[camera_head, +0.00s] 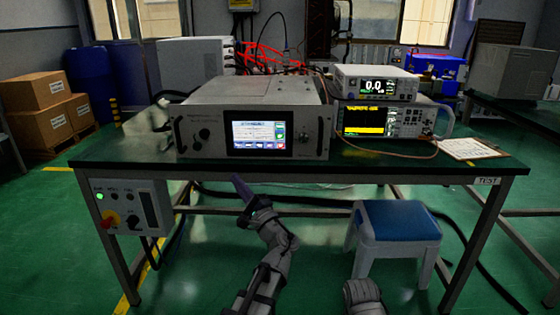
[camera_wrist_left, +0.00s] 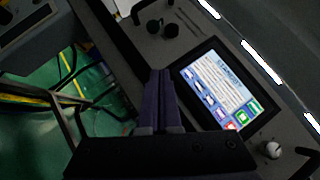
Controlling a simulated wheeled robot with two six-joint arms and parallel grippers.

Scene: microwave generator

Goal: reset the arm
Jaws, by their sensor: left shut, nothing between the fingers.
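My left gripper (camera_head: 240,183) is in front of the table's front edge, below the microwave generator (camera_head: 215,133), and touches nothing that I can see. In the left wrist view its two purple fingers (camera_wrist_left: 160,85) are together and empty. The generator has a lit screen (camera_head: 258,134), a knob and side handles; its panel and screen (camera_wrist_left: 222,88) also fill much of the left wrist view. Part of my right arm (camera_head: 364,296) shows at the bottom; its gripper is not in view.
The dark table (camera_head: 360,170) carries stacked instruments (camera_head: 375,82) and a clipboard (camera_head: 464,148) on the right. A control box (camera_head: 128,207) with a red button hangs at the table's left front. A blue-topped stool (camera_head: 400,220) stands in front, right of my left arm.

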